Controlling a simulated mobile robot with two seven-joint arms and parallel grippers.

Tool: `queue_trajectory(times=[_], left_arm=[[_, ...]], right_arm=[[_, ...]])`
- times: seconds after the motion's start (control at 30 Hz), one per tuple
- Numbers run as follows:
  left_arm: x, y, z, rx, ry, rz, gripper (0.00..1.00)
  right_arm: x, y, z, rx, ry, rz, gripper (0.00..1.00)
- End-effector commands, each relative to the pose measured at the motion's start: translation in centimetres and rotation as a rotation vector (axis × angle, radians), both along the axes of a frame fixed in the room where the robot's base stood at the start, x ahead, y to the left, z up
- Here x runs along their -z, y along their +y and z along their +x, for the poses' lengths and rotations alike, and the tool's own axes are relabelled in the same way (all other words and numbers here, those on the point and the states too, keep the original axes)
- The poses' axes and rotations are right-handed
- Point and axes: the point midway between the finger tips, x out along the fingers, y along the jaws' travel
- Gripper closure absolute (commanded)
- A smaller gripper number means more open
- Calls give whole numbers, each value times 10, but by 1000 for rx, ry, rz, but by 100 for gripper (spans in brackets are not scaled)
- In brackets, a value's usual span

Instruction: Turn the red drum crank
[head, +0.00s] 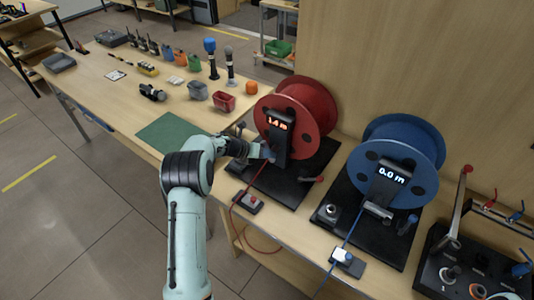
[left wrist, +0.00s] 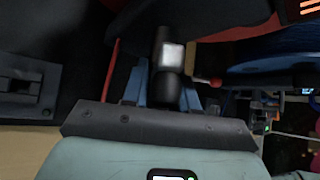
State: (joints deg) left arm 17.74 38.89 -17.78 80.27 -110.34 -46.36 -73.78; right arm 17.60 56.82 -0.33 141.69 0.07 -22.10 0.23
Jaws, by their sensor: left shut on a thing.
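The red drum (head: 326,108) stands on a black base (head: 278,187), with a black display post (head: 277,139) in front reading about 1.4 m. My left gripper (head: 264,151) reaches in from the left, close beside this post. In the left wrist view its blue fingers (left wrist: 168,90) are on both sides of a dark round handle (left wrist: 165,60) with a pale square end, and are shut on it. I take this as the red drum's crank handle; in the head view the gripper hides it. My right gripper is not in view.
A blue drum (head: 420,150) reading 0.0 m stands to the right. A red cable (head: 238,204) runs to a small box (head: 247,202). The table (head: 110,98) at left holds bins, radios and microphones.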

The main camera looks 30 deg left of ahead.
Motion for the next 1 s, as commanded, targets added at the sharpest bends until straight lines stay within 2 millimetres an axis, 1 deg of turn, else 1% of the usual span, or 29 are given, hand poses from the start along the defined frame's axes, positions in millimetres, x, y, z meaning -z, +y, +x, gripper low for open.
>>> queue_trajectory(times=[0.6, 0.8, 1.0], left_arm=[[6, 5, 1, 0, 43, -586, 100], [7, 5, 1, 0, 57, -754, 100], [9, 5, 1, 1, 68, -881, 100]], right_arm=[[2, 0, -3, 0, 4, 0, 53], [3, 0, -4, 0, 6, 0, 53], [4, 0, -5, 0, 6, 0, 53]])
